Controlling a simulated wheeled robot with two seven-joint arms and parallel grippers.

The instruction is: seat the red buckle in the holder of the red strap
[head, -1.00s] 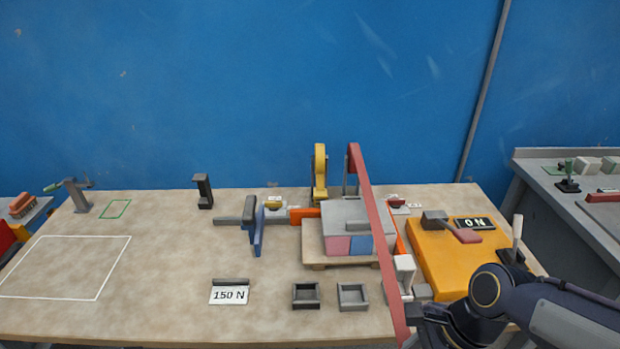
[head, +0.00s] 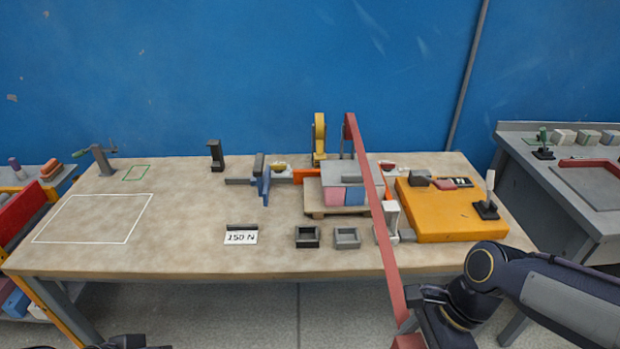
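The red strap (head: 371,185) runs from a post at the back of the bench, over the grey block stack, and down past the front edge. At its lower end a red block, which looks like the red buckle (head: 407,342), is partly cut off by the picture's bottom. My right gripper (head: 411,318) is at this end, in front of the bench, and looks shut on it; the fingers are partly hidden. Two small open square holders, one dark (head: 307,237) and one grey (head: 347,238), stand near the front edge. Which holder belongs to the red strap is unclear. A dark part of my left arm shows at bottom left.
The grey-topped block stack (head: 352,172) stands on a pallet under the strap. A white upright piece (head: 391,218) stands beside the strap. The orange box (head: 455,220) with levers is to the right. A 150 N card (head: 241,238) lies left of the holders. The bench's left half is mostly clear.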

